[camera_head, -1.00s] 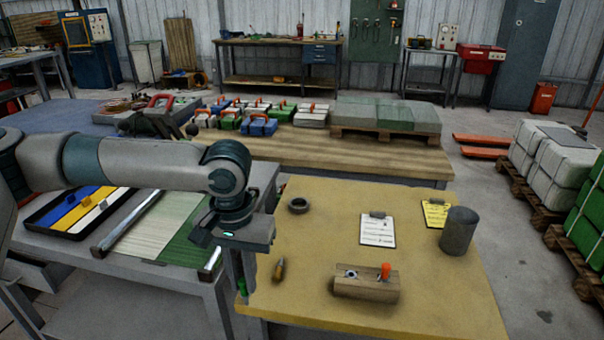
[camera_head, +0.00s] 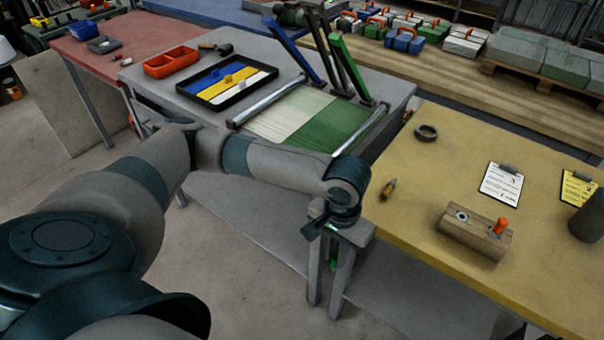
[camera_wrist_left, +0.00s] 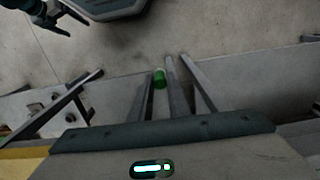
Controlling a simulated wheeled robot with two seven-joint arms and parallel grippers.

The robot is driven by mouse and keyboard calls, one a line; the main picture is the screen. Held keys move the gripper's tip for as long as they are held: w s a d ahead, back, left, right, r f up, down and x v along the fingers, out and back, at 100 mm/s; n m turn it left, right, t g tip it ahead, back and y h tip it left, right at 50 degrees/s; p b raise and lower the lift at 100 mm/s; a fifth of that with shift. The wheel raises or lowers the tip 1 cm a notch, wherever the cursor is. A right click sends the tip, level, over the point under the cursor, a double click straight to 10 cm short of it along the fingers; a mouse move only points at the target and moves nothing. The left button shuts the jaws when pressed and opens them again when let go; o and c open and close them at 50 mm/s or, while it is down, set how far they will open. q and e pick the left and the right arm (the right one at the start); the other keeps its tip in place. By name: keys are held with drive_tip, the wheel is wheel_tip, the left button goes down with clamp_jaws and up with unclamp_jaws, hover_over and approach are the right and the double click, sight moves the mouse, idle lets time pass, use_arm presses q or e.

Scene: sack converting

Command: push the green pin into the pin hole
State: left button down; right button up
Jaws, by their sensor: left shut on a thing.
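My left gripper (camera_head: 330,275) hangs fingers down beside the near left edge of the yellow-topped table. It is shut on the green pin (camera_wrist_left: 160,78), whose green end shows in the left wrist view; only a little green shows between the fingers in the head view. A wooden block (camera_head: 470,237) lies on the table, to the right of the gripper and apart from it. The ringed pin hole (camera_head: 462,215) in its top looks empty. An orange-red pin (camera_head: 500,226) stands at the block's other end. A dark shape (camera_wrist_left: 45,15) in the left wrist view looks like my right gripper.
The yellow-topped table (camera_head: 430,195) also holds a dark ring (camera_head: 426,132), a small yellow-brown tool (camera_head: 388,188), a clipboard (camera_head: 502,184) and a dark cylinder (camera_head: 588,217). The grey bench (camera_head: 210,125) stands left, with upright bars at its far side.

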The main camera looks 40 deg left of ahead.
use_arm(q)
drive_tip(key=shift+s+a+f, duration=0.15)
drive_tip(key=shift+s+f, duration=0.45)
drive_tip(key=shift+f, duration=0.2)
drive_tip(key=shift+s+a+f, duration=0.15)
drive_tip(key=shift+s+f, duration=0.4)
drive_tip(key=shift+f, duration=0.25)
